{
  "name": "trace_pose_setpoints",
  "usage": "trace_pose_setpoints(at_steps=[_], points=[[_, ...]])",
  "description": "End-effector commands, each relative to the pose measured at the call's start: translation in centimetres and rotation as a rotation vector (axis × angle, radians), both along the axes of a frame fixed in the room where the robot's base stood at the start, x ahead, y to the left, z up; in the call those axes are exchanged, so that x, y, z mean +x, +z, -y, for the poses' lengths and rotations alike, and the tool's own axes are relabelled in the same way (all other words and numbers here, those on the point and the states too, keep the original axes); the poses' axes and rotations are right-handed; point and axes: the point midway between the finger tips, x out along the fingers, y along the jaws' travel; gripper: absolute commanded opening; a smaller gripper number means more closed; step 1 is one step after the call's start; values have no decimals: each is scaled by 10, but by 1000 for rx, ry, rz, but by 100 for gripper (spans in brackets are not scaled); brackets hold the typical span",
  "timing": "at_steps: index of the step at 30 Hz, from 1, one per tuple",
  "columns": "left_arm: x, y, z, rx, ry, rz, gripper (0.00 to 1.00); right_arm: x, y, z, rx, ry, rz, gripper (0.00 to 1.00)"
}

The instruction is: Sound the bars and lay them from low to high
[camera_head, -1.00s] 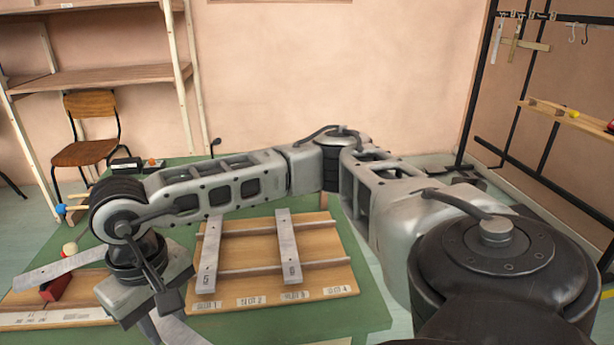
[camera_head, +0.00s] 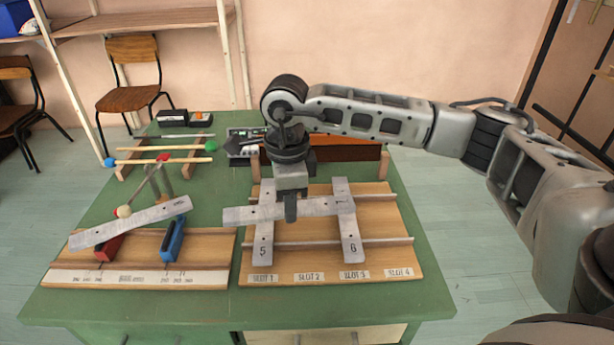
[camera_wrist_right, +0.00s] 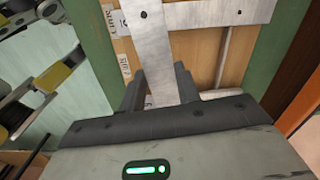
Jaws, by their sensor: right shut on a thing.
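My right gripper (camera_head: 291,210) is shut on a plain grey metal bar (camera_head: 245,215), held crosswise over the slot board (camera_head: 312,262). In the right wrist view the held bar (camera_wrist_right: 163,50) runs between the fingers (camera_wrist_right: 160,82). Bar 5 (camera_head: 263,247) lies lengthwise above the SLOT 1 label; bar 6 (camera_head: 351,238) lies lengthwise above SLOT 3. The held bar overlaps both in the head view; I cannot tell whether it touches them. Another grey bar (camera_head: 120,228) lies slanted over the red support (camera_head: 108,248) and near the blue support (camera_head: 173,240). My left gripper is not in view.
Mallets with blue (camera_head: 109,162) and green (camera_head: 210,146) heads lie on a rack at the back left of the green table (camera_head: 180,308). A pale-headed mallet (camera_head: 124,211) is by the slanted bar. A grey device (camera_head: 240,145) stands behind the slot board.

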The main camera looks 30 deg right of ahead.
Motion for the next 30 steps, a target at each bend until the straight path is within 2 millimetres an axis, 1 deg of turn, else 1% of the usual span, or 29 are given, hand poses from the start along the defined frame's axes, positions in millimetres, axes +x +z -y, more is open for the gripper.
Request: trace_pose_setpoints(at_steps=[1,2,3,9,12,15,18,21,30], points=[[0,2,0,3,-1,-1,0,4,1,6,4,-168,-2,4],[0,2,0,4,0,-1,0,7,1,10,5,-277,-2,4],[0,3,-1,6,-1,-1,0,10,1,14,8,-421,-3,4],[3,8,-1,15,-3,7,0,23,0,37,15,-1096,-12,4],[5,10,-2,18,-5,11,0,27,0,46,17,-1358,-15,4],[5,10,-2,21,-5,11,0,30,-1,53,17,-1544,-17,4],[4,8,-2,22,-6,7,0,31,-2,57,18,-1655,-19,4],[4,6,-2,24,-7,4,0,31,-2,58,16,-1701,-19,4],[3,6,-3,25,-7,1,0,32,-2,58,17,-1706,-18,4]])
